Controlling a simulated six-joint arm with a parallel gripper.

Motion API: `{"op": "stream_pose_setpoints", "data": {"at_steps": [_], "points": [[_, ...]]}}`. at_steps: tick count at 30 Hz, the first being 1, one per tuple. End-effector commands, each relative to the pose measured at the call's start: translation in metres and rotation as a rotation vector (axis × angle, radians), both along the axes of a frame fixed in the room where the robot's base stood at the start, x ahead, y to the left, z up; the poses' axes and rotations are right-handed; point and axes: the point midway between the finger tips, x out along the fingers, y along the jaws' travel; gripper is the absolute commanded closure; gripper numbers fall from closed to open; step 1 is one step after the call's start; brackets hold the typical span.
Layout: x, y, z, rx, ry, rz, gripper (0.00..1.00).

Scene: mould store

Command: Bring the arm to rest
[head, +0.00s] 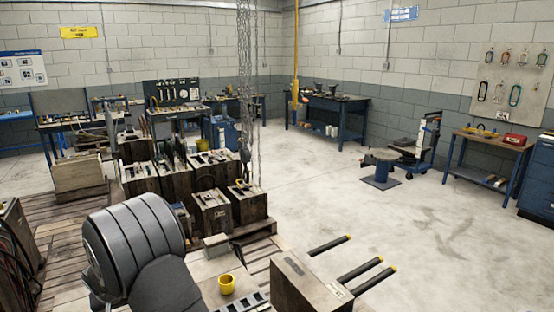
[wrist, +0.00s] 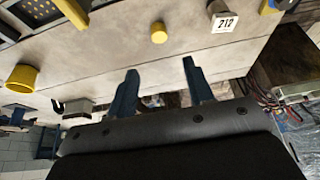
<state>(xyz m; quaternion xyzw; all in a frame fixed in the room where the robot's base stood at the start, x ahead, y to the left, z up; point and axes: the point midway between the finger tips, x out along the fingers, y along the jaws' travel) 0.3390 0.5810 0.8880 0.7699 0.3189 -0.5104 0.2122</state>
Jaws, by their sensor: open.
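My gripper (wrist: 160,67) shows in the wrist view with its two dark blue fingers spread apart. Nothing is between the fingers; they stand in front of a pale worktop (wrist: 120,55). In the head view my grey arm fills the lower left, and I cannot make out the fingers there. The arm is bent, with its rounded grey part raised beside the worktop (head: 205,268).
A yellow cup (head: 227,284) and a grey block (head: 215,246) stand on the worktop. A brown box (head: 300,285) is at its right. Heavy moulds (head: 212,212) on pallets stand behind, below hanging chains (head: 246,90). The floor at right (head: 430,230) is largely clear.

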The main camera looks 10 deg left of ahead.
Motion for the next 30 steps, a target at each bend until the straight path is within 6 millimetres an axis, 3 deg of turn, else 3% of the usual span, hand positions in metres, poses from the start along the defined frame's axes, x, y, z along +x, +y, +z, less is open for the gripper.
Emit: {"op": "stream_pose_setpoints", "data": {"at_steps": [1,20,26,30], "points": [[0.003,0.001,-0.015,-0.008,0.004,-0.001,0.52],[0.031,0.029,-0.111,-0.008,0.004,-0.001,0.52],[0.031,0.030,-0.064,0.000,0.000,-0.002,0.52],[0.043,0.007,-0.050,-0.004,0.002,-0.005,0.52]]}}
